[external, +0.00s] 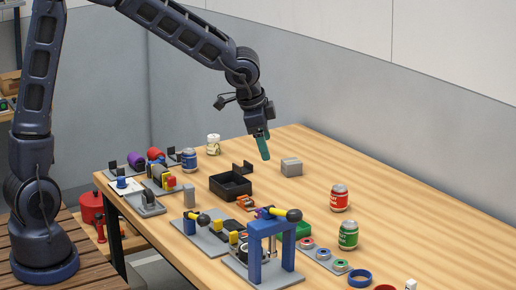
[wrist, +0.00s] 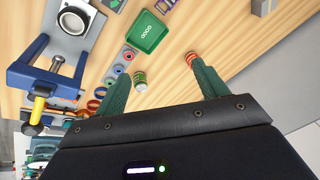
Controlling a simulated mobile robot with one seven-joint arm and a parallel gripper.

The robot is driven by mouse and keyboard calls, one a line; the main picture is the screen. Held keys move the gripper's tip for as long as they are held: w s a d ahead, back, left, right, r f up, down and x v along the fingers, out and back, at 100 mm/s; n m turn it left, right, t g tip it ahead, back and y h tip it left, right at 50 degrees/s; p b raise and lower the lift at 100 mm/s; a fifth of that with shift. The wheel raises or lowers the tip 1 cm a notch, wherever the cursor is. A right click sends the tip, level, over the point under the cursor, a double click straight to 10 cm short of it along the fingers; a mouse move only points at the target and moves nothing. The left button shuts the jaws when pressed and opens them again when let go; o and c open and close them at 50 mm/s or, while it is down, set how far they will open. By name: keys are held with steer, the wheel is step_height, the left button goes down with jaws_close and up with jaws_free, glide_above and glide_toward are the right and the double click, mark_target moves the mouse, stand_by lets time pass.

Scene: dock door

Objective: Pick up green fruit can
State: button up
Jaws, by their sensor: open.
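The green fruit can (external: 348,235) stands upright on the wooden table at the right, in front of the red can (external: 340,198). In the wrist view the green can (wrist: 140,81) shows between my two fingers, nearer the left one, and beyond their tips. My gripper (external: 262,148) hangs above the back part of the table, well to the left of the green can and higher. In the wrist view my gripper (wrist: 158,70) is open with teal fingers spread wide and nothing between them. The red can (wrist: 191,59) is beside the right fingertip, partly hidden.
A blue press frame (external: 270,250) stands left of the green can, with a green tray (external: 294,230) and a plate of coloured rings (external: 323,255) between. A blue ring (external: 359,278) lies in front. A black bin (external: 230,186) and grey block (external: 291,167) are farther back. The right table edge is mostly clear.

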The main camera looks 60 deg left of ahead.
mark_target(351, 236)
steer(key=shift+w+d+f+m+g+h, duration=0.15)
steer(key=shift+w+d+f+m+h, duration=0.4)
steer(key=shift+w+d+f, duration=2.45)
steer(key=shift+w+d+f+m+g+h, duration=0.1)
steer(key=shift+w+d+f+m+h, duration=0.45)
steer(key=shift+w+d+f, duration=2.4)
steer(key=shift+w+d+f+m+g+h, duration=0.25)
steer(key=shift+w+d+f+h, duration=0.75)
steer(key=shift+d+f, duration=3.65)
steer(key=a+f, duration=0.2)
steer(key=shift+w+a+f+y, duration=0.15)
steer(key=shift+w+a+y, duration=0.15)
steer(key=c, duration=1.1)
